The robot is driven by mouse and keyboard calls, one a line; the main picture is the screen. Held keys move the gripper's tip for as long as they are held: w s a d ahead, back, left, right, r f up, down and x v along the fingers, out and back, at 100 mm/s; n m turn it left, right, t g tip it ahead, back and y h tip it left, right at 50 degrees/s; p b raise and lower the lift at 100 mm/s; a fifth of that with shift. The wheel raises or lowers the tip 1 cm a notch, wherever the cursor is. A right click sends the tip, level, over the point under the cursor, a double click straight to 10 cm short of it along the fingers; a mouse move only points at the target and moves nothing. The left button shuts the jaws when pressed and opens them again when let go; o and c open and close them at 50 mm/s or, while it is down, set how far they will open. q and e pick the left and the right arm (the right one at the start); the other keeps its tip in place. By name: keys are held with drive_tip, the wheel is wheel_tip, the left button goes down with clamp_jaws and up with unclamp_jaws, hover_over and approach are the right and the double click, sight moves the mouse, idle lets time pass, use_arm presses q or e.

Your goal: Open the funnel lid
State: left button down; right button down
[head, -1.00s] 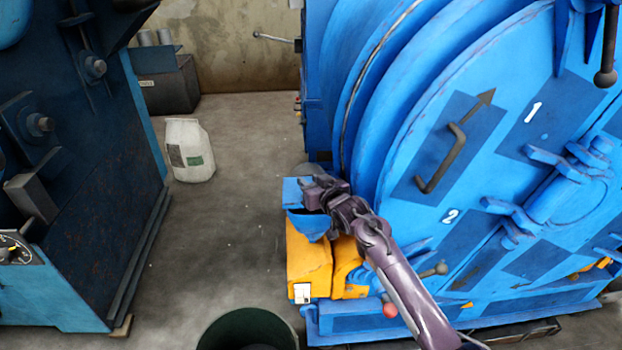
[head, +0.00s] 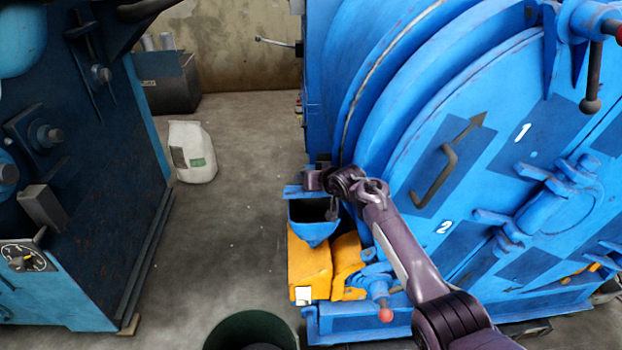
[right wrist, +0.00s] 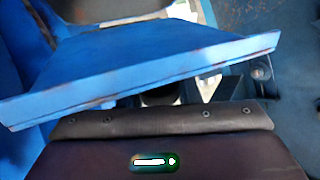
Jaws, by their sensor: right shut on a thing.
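The blue funnel (head: 314,231) sits on the yellow housing at the front left of the blue drum machine. Its dark inside shows, and the blue lid (head: 293,191) stands tilted up at its back edge. My right gripper (head: 313,181) is at the top of the lid, shut on it. In the right wrist view the lid (right wrist: 150,62) is a wide blue plate slanting across the picture in front of the gripper body; the fingertips are hidden there. My left gripper is not in view.
The drum machine's round door (head: 470,150) with handles is close to my right arm. A red-tipped lever (head: 384,312) is below the arm. A dark green bin (head: 250,328) stands in front. A white sack (head: 191,152) stands on the open floor aisle.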

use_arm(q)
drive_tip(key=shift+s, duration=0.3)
use_arm(e)
drive_tip(key=shift+w+r, duration=0.1)
drive_tip(key=shift+w, duration=0.05)
drive_tip(key=c, duration=1.1)
unclamp_jaws()
drive_tip(key=shift+o, duration=0.2)
drive_tip(key=shift+s+d+r, duration=0.15)
drive_tip(key=shift+s+r, duration=0.1)
drive_tip(key=shift+s, duration=0.05)
drive_tip(key=p+v, duration=0.1)
drive_tip(key=v, duration=0.4)
drive_tip(key=shift+s+r+p, duration=0.1)
drive_tip(key=shift+r+p, duration=0.1)
drive_tip(key=shift+p, duration=0.15)
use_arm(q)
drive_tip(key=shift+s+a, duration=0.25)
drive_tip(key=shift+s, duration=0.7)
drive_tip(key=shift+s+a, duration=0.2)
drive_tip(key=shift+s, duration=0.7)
use_arm(e)
drive_tip(key=shift+v, duration=0.8)
